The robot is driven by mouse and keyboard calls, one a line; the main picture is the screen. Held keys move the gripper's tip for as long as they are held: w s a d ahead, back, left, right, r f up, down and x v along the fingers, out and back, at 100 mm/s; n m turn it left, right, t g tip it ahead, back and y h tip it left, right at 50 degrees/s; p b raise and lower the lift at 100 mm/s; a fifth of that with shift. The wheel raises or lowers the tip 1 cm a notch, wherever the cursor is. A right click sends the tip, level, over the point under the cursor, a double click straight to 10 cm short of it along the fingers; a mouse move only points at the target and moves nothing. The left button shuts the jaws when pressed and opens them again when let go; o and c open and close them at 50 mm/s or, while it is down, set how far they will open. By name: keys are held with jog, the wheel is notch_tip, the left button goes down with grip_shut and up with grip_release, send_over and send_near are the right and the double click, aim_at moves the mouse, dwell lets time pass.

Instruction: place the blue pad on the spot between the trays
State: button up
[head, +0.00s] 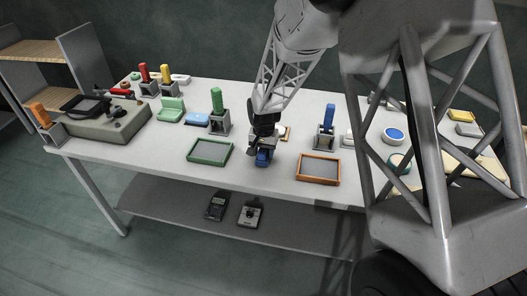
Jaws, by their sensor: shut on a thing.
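My gripper (263,147) is shut on a blue pad (262,158), low over the front part of the table. The pad shows only as a small dark blue patch under the jaws, partly hidden by them. I cannot tell whether it touches the table. A green-rimmed tray (191,156) lies to the left of my gripper and an orange-rimmed tray (299,176) to the right. Both trays look empty. The pad is in the gap between them, and any mark on the spot there is hidden.
A holder with a green handle (216,99) stands behind the green tray, beside a light blue block (197,119). A holder with a blue handle (329,114) stands behind the orange tray. A small orange-edged piece (286,133) lies just behind my gripper.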

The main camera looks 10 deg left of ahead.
jog(key=shift+f, duration=0.15)
jog(key=o, duration=0.8)
notch_tip(320, 180, up, 12)
jog(key=shift+r, duration=0.2)
dwell(0.4)
dwell(0.8)
